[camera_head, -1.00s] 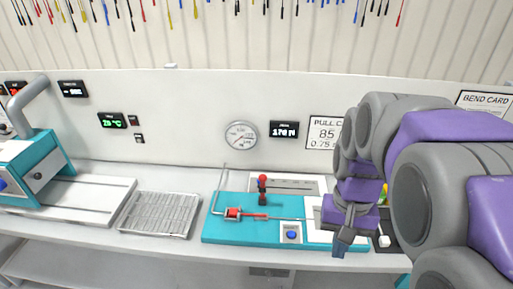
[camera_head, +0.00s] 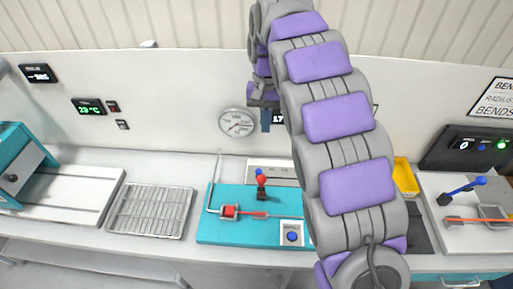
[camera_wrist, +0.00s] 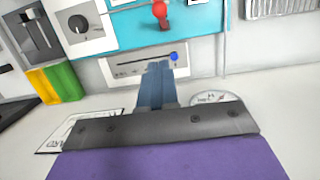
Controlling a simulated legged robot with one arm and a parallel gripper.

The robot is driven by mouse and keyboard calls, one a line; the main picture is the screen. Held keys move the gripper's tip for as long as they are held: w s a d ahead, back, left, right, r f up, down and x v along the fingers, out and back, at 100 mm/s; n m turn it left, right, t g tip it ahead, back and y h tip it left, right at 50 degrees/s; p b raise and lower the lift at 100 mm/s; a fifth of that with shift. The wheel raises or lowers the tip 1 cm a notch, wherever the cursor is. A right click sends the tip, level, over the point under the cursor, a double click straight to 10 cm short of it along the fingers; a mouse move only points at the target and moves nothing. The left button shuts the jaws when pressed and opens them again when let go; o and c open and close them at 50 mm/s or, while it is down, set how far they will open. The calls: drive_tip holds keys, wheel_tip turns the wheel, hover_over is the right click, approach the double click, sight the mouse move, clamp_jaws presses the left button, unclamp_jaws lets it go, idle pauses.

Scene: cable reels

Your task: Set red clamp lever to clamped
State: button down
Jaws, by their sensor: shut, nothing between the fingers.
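The red clamp lever (camera_head: 261,182) has a red ball on top and stands roughly upright from a dark mount on the teal board (camera_head: 215,240). Its red ball also shows at the top of the wrist view (camera_wrist: 160,10). A red clamp block and rod (camera_head: 229,211) lie in front of it. My gripper (camera_head: 266,126) is raised above and behind the lever, in front of the wall beside the gauge. In the wrist view my gripper's fingers (camera_wrist: 160,67) are together, empty and apart from the lever. My arm hides the board's right part.
A blue knob (camera_wrist: 174,56) on a white slotted panel sits just behind the lever. A blue button (camera_head: 292,237) is on the board's front. A wire rack (camera_head: 150,212) lies left. A yellow bin (camera_head: 405,178) and a blue-handled lever (camera_head: 465,188) are at right.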

drive_tip(key=shift+w+a, duration=0.5)
drive_tip(key=shift+w, duration=0.1)
drive_tip(key=shift+f, duration=0.1)
drive_tip(key=s+f+b, duration=0.3)
drive_tip(key=s+f, duration=0.2)
drive_tip(key=f, duration=0.6)
drive_tip(key=shift+s+f, duration=0.25)
